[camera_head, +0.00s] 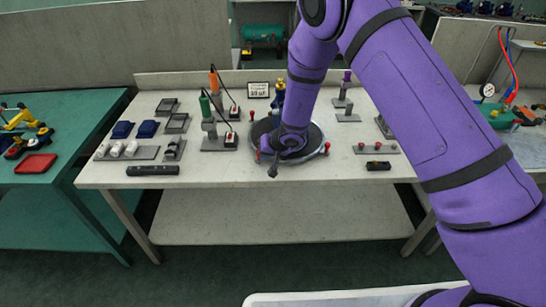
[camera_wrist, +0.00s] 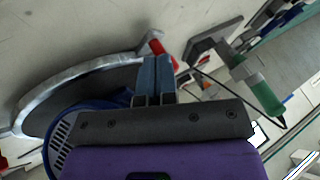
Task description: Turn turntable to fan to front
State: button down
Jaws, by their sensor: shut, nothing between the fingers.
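A blue part with a slotted grille (camera_wrist: 65,130) shows on the disc, partly hidden by my gripper. My arm covers much of the turntable in the head view.
Green-handled (camera_head: 206,106) and orange-handled (camera_head: 214,80) tools stand upright left of the turntable. Blue blocks (camera_head: 122,130) and a tray of white parts (camera_head: 112,154) lie farther left. A grey plate with red knobs (camera_head: 376,148) lies right.

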jog(key=shift+w+a+m, duration=0.25)
jog(key=shift+a+m, duration=0.05)
jog(key=shift+a, duration=0.3)
jog(key=shift+w+a+m+t+h, duration=0.3)
jog(key=shift+w+a+m, duration=0.1)
jog(key=shift+a, duration=0.1)
